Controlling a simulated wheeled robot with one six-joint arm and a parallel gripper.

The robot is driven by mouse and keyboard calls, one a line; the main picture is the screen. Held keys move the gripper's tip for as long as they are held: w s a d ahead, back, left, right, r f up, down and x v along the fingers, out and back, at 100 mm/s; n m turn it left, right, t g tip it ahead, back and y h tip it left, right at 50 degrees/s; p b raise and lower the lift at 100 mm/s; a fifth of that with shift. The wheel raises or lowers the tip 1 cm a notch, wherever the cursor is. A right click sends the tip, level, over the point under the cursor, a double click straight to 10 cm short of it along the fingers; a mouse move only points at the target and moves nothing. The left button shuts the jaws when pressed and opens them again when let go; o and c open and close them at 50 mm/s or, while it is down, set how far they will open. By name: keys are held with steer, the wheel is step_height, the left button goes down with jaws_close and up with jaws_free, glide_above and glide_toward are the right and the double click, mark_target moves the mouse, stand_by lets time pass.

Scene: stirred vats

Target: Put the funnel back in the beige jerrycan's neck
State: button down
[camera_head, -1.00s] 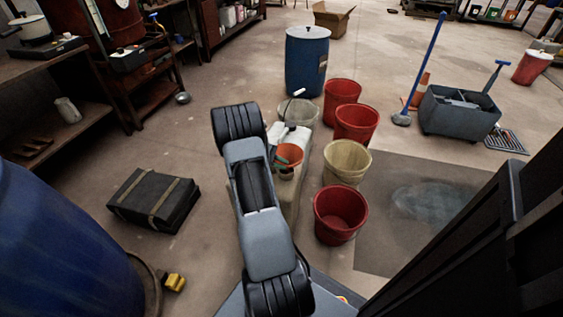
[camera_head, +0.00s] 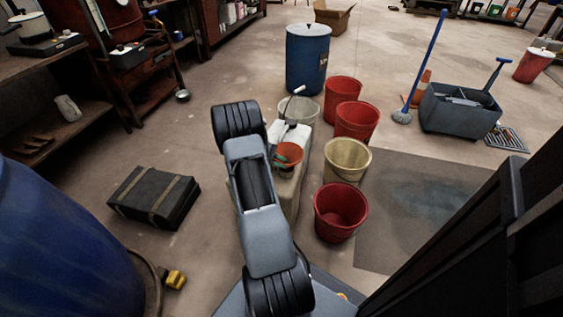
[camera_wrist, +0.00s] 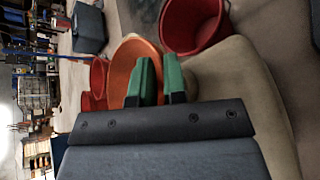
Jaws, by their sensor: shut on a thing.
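The orange funnel (camera_head: 289,150) is upright with its wide mouth up, over or on the beige jerrycan (camera_head: 290,194). It also shows in the wrist view (camera_wrist: 121,72). My gripper (camera_wrist: 160,78) has green fingers, shut on the funnel at its rim or wall. In the head view, my arm hides most of my gripper (camera_head: 281,161). The jerrycan's pale body fills the right of the wrist view (camera_wrist: 245,90).
Red buckets (camera_head: 340,212) and a cream bucket (camera_head: 346,160) stand close on the right. A blue drum (camera_head: 307,60) stands farther back. The floor left of my arm holds a dark case (camera_head: 155,197).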

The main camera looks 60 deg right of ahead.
steer(key=shift+f, duration=0.4)
steer(key=c, duration=1.1)
jaws_free()
steer(key=p+v, duration=0.3)
steer(key=v, duration=1.1)
steer(key=shift+p, duration=0.3)
